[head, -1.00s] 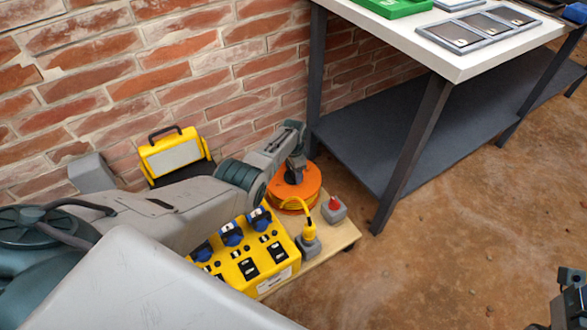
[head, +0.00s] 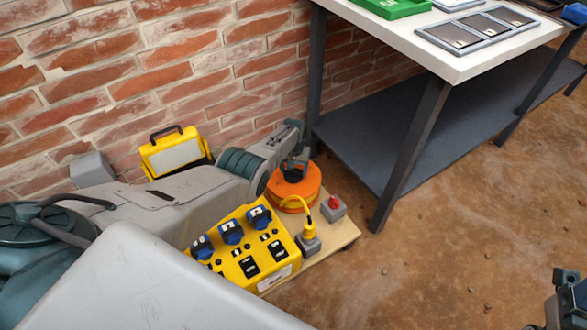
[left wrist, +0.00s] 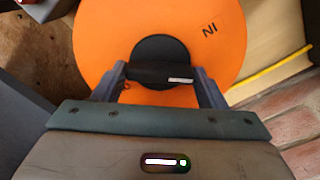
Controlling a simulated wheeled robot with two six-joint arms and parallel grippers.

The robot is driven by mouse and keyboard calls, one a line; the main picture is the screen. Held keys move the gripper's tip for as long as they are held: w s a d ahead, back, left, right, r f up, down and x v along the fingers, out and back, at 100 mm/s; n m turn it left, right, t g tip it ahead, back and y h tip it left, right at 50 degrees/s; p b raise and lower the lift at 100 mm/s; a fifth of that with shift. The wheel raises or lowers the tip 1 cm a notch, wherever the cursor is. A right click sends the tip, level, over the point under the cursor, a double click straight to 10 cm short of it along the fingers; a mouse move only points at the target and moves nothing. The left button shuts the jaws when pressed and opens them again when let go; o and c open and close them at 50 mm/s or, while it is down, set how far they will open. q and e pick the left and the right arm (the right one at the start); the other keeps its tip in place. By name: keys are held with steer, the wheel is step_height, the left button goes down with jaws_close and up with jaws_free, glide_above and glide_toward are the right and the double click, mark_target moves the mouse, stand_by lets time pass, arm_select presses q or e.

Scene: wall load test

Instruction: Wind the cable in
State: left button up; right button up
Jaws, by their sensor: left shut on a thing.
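An orange cable reel (head: 308,191) lies on a wooden board (head: 342,234). The left wrist view shows its orange face (left wrist: 215,75) marked "IN", with a black hub (left wrist: 160,48). My left gripper (head: 295,170) is over the reel, its fingers shut on a black grip (left wrist: 150,75) at the hub. A yellow cable (head: 301,201) runs from the reel to a yellow plug (head: 308,230) in a grey socket block. It also shows in the left wrist view (left wrist: 270,75). My right gripper (head: 567,300) is at the lower right edge, partly cut off; its jaws are unclear.
A yellow power box (head: 222,260) with blue sockets stands left of the plug. A grey block with a red button (head: 333,203) is right of the reel. A yellow work light (head: 175,152) is by the brick wall. A white-topped bench (head: 455,62) stands right; open floor lies in front.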

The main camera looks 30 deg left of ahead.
arm_select(q)
steer(key=n, duration=0.4)
steer(key=shift+s, duration=0.1)
steer(key=shift+n, duration=2.1)
steer(key=o, duration=1)
steer(key=shift+r, duration=0.1)
